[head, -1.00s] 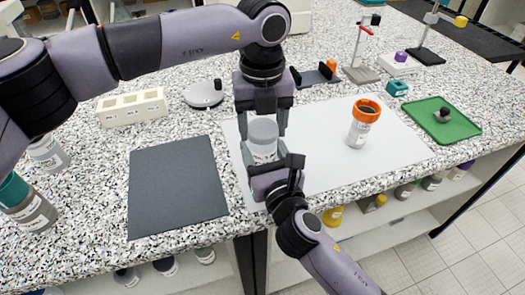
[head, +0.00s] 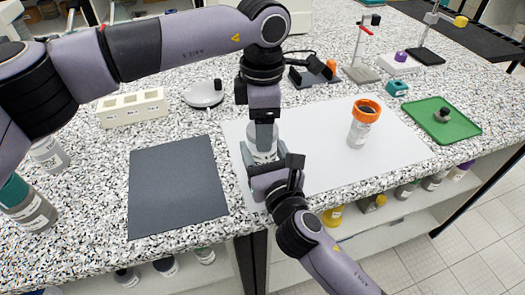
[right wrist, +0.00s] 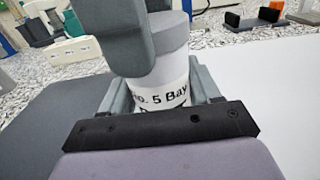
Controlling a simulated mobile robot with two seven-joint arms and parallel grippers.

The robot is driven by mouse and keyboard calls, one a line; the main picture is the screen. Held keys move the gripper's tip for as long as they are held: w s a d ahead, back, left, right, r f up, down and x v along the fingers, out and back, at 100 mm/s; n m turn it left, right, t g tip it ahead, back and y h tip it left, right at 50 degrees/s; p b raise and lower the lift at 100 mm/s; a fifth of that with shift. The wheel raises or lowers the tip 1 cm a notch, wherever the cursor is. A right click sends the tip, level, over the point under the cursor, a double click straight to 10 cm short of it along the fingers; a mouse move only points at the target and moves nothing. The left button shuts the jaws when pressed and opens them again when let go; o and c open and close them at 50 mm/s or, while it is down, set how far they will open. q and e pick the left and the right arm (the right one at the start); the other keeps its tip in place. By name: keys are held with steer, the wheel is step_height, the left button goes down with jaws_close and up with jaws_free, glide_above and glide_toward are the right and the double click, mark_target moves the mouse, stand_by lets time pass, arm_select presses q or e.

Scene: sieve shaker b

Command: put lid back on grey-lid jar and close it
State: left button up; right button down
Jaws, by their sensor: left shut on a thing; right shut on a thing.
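The jar (head: 261,154) stands upright on the white mat, a clear-grey body with a white label. The label also shows in the right wrist view (right wrist: 163,97), partly reading "5 Bay". The grey lid (right wrist: 173,32) sits at the jar's top, mostly hidden by my left gripper. My left gripper (head: 265,138) points straight down from above and is shut on the lid. My right gripper (head: 266,160) comes in low from the front and is shut on the jar body. Whether the lid is fully tight cannot be told.
A dark mat (head: 178,185) lies to the left. A white block with holes (head: 132,107) and a round grey device (head: 203,93) are behind. A green tray (head: 440,120) is at far right.

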arm_select(q)
steer(key=m, duration=0.9)
steer(key=shift+m, duration=0.3)
steer(key=m, duration=0.4)
steer(key=shift+m, duration=0.4)
steer(key=m, duration=0.5)
steer(key=o, duration=1.2)
steer(key=shift+r, duration=2.25)
steer(key=shift+c, duration=0.5)
